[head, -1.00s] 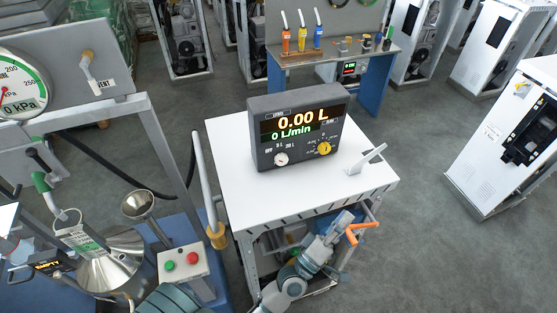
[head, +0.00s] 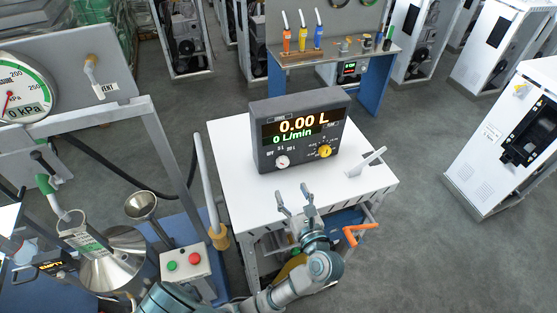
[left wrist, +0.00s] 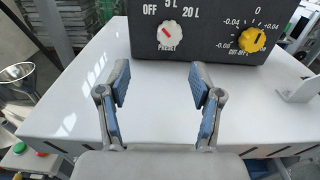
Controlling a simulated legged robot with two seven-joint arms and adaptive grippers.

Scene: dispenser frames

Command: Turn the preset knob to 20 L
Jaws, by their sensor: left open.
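The preset knob (left wrist: 171,36) is a round white dial with a red pointer mark on the dark meter box (head: 300,128). It also shows in the head view (head: 282,161). OFF is printed at its left, 5 L above and 20 L at its upper right. The red mark slants to the upper left, towards the OFF side. My left gripper (head: 292,195) is open and empty over the front of the white table, short of the knob. In the left wrist view its blue-padded fingers (left wrist: 159,78) stand apart below the knob, touching nothing. My right gripper is out of view.
The yellow cut-off knob (left wrist: 252,40) sits right of the preset knob. A white angled bracket (head: 367,164) stands on the table (head: 232,175) at the right. An orange handle (head: 352,236) is near the table's front. The display (head: 298,128) reads 0.00 L.

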